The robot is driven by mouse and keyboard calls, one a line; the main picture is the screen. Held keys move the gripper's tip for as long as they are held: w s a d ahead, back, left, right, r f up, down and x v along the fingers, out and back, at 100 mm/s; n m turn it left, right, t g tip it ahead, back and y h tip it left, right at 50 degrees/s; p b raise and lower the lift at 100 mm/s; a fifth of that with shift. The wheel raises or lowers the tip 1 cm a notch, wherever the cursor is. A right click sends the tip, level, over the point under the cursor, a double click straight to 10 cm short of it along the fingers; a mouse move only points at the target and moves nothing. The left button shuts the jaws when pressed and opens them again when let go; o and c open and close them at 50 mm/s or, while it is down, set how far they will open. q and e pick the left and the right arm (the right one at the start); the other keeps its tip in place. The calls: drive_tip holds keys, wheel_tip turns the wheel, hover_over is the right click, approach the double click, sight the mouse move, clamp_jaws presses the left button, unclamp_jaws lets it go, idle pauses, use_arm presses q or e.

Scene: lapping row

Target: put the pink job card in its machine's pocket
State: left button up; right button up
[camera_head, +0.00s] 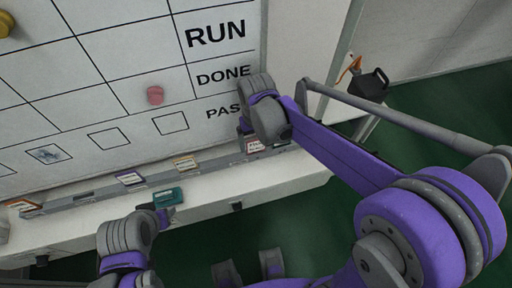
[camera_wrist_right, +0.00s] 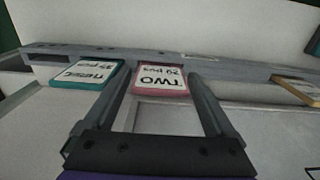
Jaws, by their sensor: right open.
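The pink job card (camera_wrist_right: 160,80), printed TWO and 20 pcs, stands in the grey rail along the foot of the whiteboard. It also shows partly in the head view (camera_head: 255,146), just below my right gripper (camera_head: 246,130). In the right wrist view, the open fingers of the right gripper (camera_wrist_right: 160,72) lie on either side of the pink card. I cannot tell whether they touch it. My left gripper (camera_head: 152,210) is low at the left, close to a teal card (camera_head: 168,197); whether it holds that card is unclear. I cannot make out the machine's pocket.
The rail (camera_head: 90,195) also holds a yellow card (camera_head: 185,162) and a purple-edged card (camera_head: 130,178). Another teal card (camera_wrist_right: 86,75) is close beside the pink one. The whiteboard (camera_head: 110,60) carries a pink magnet (camera_head: 155,95). Green floor (camera_head: 290,205) lies open in front.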

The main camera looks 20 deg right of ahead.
drive_tip(key=shift+f, duration=0.5)
drive_tip(key=c, duration=1.1)
